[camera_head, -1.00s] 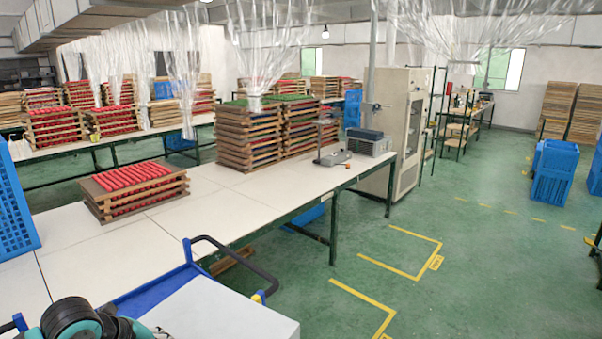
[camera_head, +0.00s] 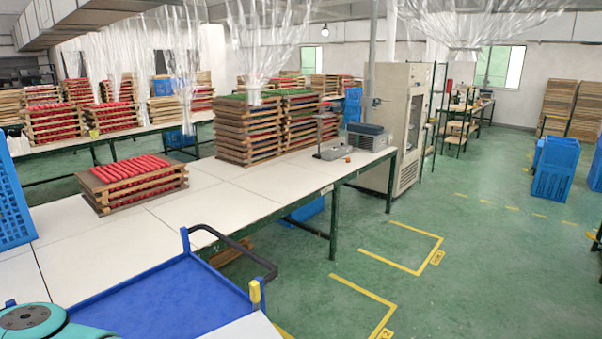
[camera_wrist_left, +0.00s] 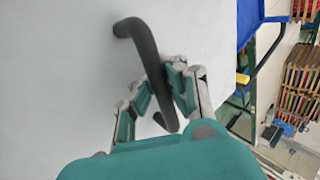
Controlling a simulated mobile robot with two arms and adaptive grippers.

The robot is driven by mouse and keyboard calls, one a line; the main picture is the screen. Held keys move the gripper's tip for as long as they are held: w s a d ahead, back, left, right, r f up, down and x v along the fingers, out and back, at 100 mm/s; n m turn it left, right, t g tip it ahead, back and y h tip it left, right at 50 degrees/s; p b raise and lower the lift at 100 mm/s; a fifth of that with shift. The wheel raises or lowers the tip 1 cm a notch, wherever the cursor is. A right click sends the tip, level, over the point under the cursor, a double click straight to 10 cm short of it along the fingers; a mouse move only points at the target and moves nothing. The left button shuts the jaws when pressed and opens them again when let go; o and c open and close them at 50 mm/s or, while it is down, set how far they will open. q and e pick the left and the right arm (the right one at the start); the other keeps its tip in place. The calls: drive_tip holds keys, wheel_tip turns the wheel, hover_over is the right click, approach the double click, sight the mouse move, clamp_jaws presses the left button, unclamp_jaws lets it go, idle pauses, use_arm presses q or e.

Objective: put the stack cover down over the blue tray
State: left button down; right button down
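The stack cover (camera_wrist_left: 80,80) is a broad pale grey-white panel with a dark bar handle (camera_wrist_left: 136,34), filling most of the left wrist view. My left gripper (camera_wrist_left: 162,90) has its fingers closed around this handle. In the head view only a pale corner (camera_head: 252,329), apparently the cover's, shows at the bottom edge. The blue tray (camera_head: 165,300) lies behind it, flat with a raised rim and open on top. Its edge also shows at the upper right of the left wrist view (camera_wrist_left: 246,22). The gripper is hidden in the head view. My right gripper is not in view.
A black push handle (camera_head: 240,252) rises at the tray's far side. Beyond it a long white table (camera_head: 200,205) carries a rack of red rods (camera_head: 125,170) and tall wooden stacks (camera_head: 247,133). Green floor at the right is mostly open.

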use_arm(q)
drive_tip(key=a+n+g, duration=0.1)
drive_tip(key=n, duration=0.1)
drive_tip(key=s+f+n+y+b, duration=0.1)
drive_tip(key=n, duration=0.1)
drive_tip(key=s+a+f+n+g+y+b, duration=0.1)
drive_tip(key=n, duration=0.1)
drive_tip(key=shift+s+a+g, duration=0.15)
drive_tip(key=shift+a+g, duration=0.15)
drive_tip(key=shift+a, duration=0.05)
drive_tip(key=a+n+g, duration=0.1)
drive_tip(key=a+n, duration=0.2)
drive_tip(key=a+n+g+b, duration=0.1)
drive_tip(key=a, duration=0.1)
drive_tip(key=shift+s+f+n+g+y, duration=0.1)
drive_tip(key=shift+s+n+g+y, duration=0.2)
drive_tip(key=shift+s+y, duration=0.1)
drive_tip(key=shift+a, duration=0.35)
drive_tip(key=shift+d+r, duration=0.2)
drive_tip(key=shift+s+f, duration=0.15)
drive_tip(key=shift+a, duration=0.15)
